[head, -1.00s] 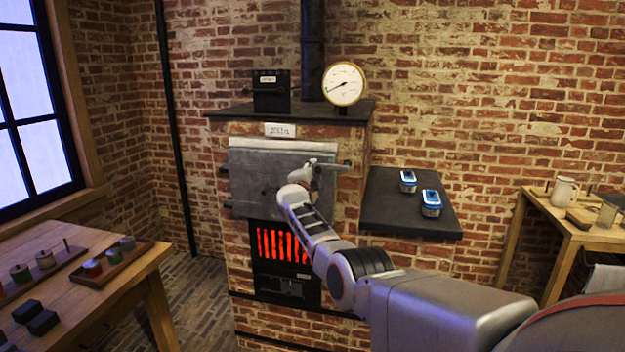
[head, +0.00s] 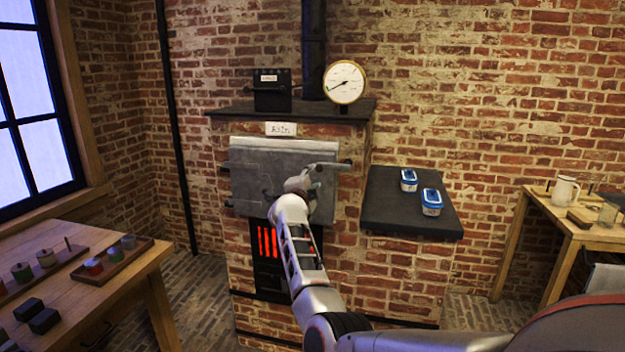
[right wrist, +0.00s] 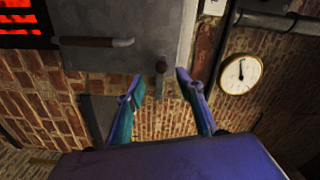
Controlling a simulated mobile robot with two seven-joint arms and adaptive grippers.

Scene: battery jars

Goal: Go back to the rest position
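My right gripper (head: 312,180) is in front of the grey metal furnace door (head: 258,172). In the right wrist view my right gripper (right wrist: 160,84) is open, its two fingertips apart. A small dark latch or knob on the door (right wrist: 161,72) shows between and beyond the fingertips; I cannot tell whether they touch it. A bar handle (right wrist: 98,42) also shows on the door there. The door covers the furnace opening and looks shut. My gripper and forearm hide part of the door and of the glowing grate (head: 267,242). My left gripper is not in view.
A dark side shelf (head: 390,215) right of the furnace holds two blue-lidded containers (head: 431,201). A round gauge (head: 344,82) stands on the furnace top. A wooden table (head: 110,285) with trays is at left, another bench (head: 548,205) at right. Brick floor lies between.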

